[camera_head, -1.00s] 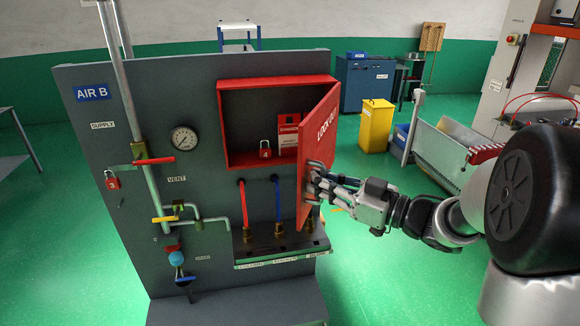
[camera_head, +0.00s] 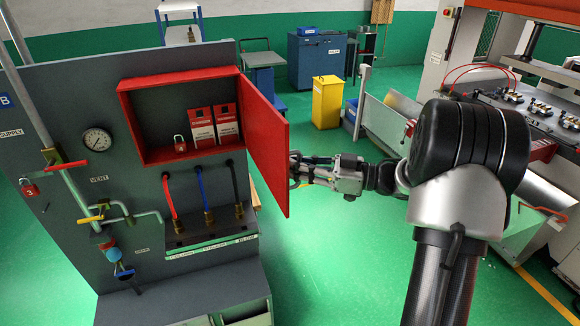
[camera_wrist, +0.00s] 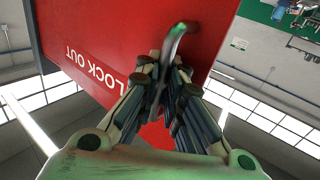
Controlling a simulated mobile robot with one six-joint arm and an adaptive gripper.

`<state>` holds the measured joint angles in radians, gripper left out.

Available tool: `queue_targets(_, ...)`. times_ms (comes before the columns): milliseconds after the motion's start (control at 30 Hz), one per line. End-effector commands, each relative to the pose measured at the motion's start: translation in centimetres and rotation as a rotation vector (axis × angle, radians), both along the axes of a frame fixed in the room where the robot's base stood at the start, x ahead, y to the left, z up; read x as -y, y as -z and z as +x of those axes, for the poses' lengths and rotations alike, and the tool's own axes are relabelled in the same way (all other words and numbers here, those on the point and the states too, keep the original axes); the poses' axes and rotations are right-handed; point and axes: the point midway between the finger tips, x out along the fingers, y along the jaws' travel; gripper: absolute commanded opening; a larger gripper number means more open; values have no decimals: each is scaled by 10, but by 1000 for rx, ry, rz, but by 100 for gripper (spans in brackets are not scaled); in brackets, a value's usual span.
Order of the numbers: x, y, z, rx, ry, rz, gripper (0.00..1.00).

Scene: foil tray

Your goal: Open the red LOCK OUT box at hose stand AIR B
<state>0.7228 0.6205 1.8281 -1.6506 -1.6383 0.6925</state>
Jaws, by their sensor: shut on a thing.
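The red LOCK OUT box (camera_head: 125,110) is on the AIR B panel, and its inside shows in the head view. Its red door (camera_head: 268,150) is hinged on the right and stands swung out, with its inner face towards the head camera. My gripper (camera_head: 294,170) is behind the door, on its outer face. In the wrist view my gripper (camera_wrist: 172,88) is shut on the grey bent door handle (camera_wrist: 180,36), beside the upside-down LOCK OUT lettering. The door hides part of the fingers in the head view. A red padlock (camera_head: 180,144) and two red-and-white tags (camera_head: 201,128) are inside the box.
A gauge (camera_head: 97,139), pipes and valves are left of the box. Red, blue and black hoses (camera_head: 204,190) hang below it. A yellow bin (camera_head: 326,103) and a blue cabinet (camera_head: 317,62) stand behind. Green floor (camera_head: 330,270) is clear in front of the door.

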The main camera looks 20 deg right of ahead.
Motion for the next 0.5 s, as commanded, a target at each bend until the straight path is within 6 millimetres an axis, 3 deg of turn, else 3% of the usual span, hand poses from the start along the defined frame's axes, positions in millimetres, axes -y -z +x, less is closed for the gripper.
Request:
queue_targets(433,2,2,-1,-7,-1,2,0)
queue_targets(500,2,2,-1,-6,-1,2,11)
